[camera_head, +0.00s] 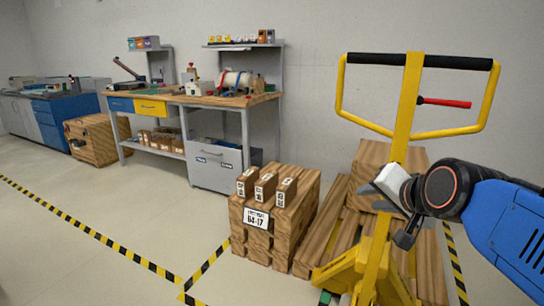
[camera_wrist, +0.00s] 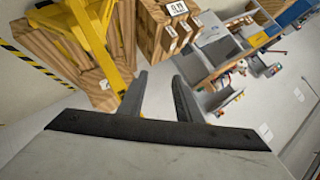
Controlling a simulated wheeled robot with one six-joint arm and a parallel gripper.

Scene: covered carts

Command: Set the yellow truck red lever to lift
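The yellow truck (camera_head: 405,110) stands at the right in the head view, with a looped handle that has black grips on top. Its red lever (camera_head: 445,102) sticks out to the right from the handle's post, inside the loop. My gripper (camera_head: 372,199) is in front of the truck's post, well below the red lever. In the wrist view my gripper (camera_wrist: 158,88) shows two dark fingers apart with nothing between them. The yellow truck's lower part (camera_wrist: 92,35) is at the upper left there. The red lever does not show in the wrist view.
Wooden crates with small boxes (camera_head: 258,225) stand left of the truck, and a pallet (camera_head: 325,225) lies beside them. A workbench (camera_head: 190,98) lines the back wall. The floor (camera_head: 110,215) at left is clear, marked with yellow-black tape.

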